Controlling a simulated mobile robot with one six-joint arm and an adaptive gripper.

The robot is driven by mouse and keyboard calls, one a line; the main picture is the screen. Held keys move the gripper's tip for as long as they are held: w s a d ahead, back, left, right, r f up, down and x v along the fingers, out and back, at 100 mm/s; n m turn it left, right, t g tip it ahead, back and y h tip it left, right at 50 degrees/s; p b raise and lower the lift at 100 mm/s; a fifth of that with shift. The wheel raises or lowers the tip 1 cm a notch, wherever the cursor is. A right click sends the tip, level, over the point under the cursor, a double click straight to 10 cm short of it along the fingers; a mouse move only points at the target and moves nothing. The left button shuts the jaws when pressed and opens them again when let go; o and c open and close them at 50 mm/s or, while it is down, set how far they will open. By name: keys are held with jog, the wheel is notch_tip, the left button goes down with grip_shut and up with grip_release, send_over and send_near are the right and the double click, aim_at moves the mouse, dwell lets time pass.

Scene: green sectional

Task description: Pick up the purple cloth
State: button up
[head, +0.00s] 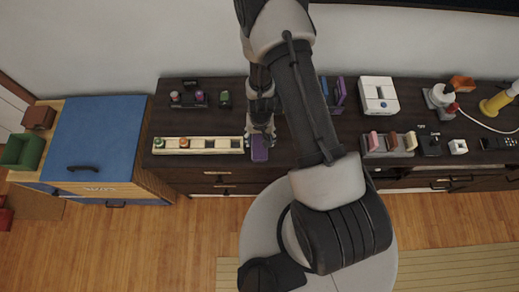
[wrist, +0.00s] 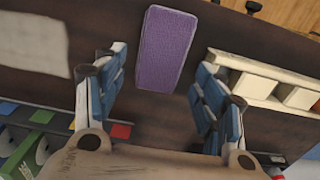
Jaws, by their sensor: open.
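The purple cloth (wrist: 166,48) is a flat, rounded rectangle lying on the dark dresser top in the wrist view. In the head view the cloth (head: 260,150) lies near the dresser's front edge, just below my gripper (head: 260,128). My gripper (wrist: 160,95) is open in the wrist view, with one blue-and-grey finger on each side. The cloth lies ahead of the fingers, between their lines, and nothing is held. In the head view my arm hides part of the dresser right of the cloth.
A cream compartment tray (head: 200,144) stands close left of the cloth; it also shows in the wrist view (wrist: 265,80). A pale flat patch (wrist: 32,44) lies at the left there. A holder with coloured blocks (head: 390,145) and a white box (head: 378,96) stand further right.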

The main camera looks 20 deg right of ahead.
aim_at(259, 146)
jog(key=shift+s+a+f+b, duration=0.15)
jog(key=shift+f+b, duration=1.2)
jog(key=shift+b, duration=0.3)
jog(key=shift+s+a+f+b, duration=0.1)
jog(key=shift+s+f+b, duration=0.05)
jog(key=shift+f+b, duration=1.35)
jog(key=shift+r, duration=0.25)
jog(key=shift+c, duration=0.5)
jog(key=c, duration=0.6)
jog(key=shift+c, duration=0.2)
notch_tip(259, 146, up, 20)
jog(key=p, duration=1.7)
